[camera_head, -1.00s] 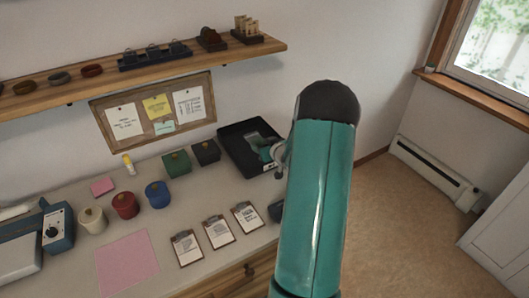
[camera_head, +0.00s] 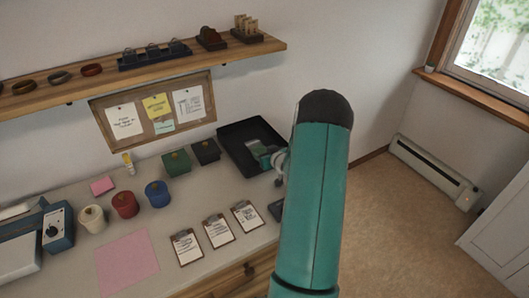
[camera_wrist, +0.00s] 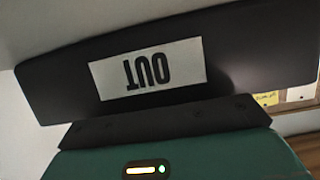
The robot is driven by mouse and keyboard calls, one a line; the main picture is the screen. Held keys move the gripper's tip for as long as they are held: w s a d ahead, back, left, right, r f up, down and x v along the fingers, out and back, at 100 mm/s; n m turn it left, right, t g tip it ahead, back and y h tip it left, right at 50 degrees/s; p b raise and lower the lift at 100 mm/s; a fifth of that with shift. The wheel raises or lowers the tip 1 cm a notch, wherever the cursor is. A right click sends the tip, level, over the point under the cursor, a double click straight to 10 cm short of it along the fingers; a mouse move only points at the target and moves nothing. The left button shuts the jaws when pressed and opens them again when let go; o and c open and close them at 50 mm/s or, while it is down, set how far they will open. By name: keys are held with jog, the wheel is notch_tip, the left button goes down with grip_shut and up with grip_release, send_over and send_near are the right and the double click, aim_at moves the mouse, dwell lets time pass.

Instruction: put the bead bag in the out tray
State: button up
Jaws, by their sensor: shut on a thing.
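The out tray (camera_head: 243,133) is black and stands at the right end of the counter, against the wall. In the wrist view its dark wall, with a white label reading OUT (camera_wrist: 148,68), appears upside down. My gripper (camera_head: 259,147) is at the tray's right part, over or inside it; its height above the tray floor is hard to tell. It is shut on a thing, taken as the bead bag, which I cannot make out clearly. The fingertips are hidden in the wrist view, where my green gripper body fills the bottom.
Black (camera_head: 205,151) and green (camera_head: 177,163) boxes stand left of the tray. Blue (camera_head: 158,194), red (camera_head: 125,205) and cream (camera_head: 93,219) pots stand farther left. Clipboards (camera_head: 218,231) lie in front. A shelf (camera_head: 150,67) hangs above; a pink sheet (camera_head: 127,263) lies at the front.

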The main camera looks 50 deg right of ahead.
jog(key=o, duration=1)
jog(key=shift+f, duration=0.1)
jog(key=shift+o, duration=0.2)
jog(key=shift+w+r, duration=0.1)
jog(key=shift+r, duration=0.4)
jog(key=v, duration=1.2)
jog(key=w+a+r+n+g+h, duration=0.1)
jog(key=w+a+r+g, duration=0.1)
jog(key=a+r, duration=0.7)
jog(key=w+a+r+g, duration=0.2)
jog(key=a+r, duration=0.6)
jog(key=a, duration=0.1)
jog(key=s+a+r+n+g+y, duration=0.1)
jog(key=s+a+r, duration=0.1)
jog(key=s+a, duration=0.3)
jog(key=s+a+r+g+y, duration=0.1)
jog(key=s+a, duration=0.4)
jog(key=a, duration=0.7)
jog(key=s+a+r+n+g+y, duration=0.1)
jog(key=s+a+r+y, duration=0.1)
jog(key=s+a, duration=0.4)
jog(key=shift+a+r+n+y, duration=0.3)
jog(key=shift+a+y, duration=0.3)
jog(key=shift+a, duration=0.6)
